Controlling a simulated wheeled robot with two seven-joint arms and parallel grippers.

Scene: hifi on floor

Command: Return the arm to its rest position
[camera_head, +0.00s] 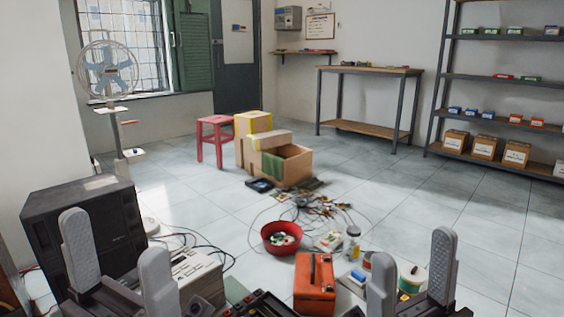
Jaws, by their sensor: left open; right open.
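My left gripper (118,268) is at the lower left, in front of a dark box-shaped hi-fi unit (85,222). Its two grey fingers point up and stand wide apart with nothing between them. My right gripper (411,275) is at the lower right. Its fingers also point up, apart and empty, with a white-rimmed spool (413,277) showing beyond them. The arms behind both grippers are mostly cut off by the bottom edge of the picture.
An orange toolbox (314,284), a red bowl (282,238) with small parts, a jar (352,244) and loose cables (310,205) lie on the tiled floor. Cardboard boxes (290,168), a red stool (215,138) and a fan (108,70) stand further back. The right-hand floor is clear.

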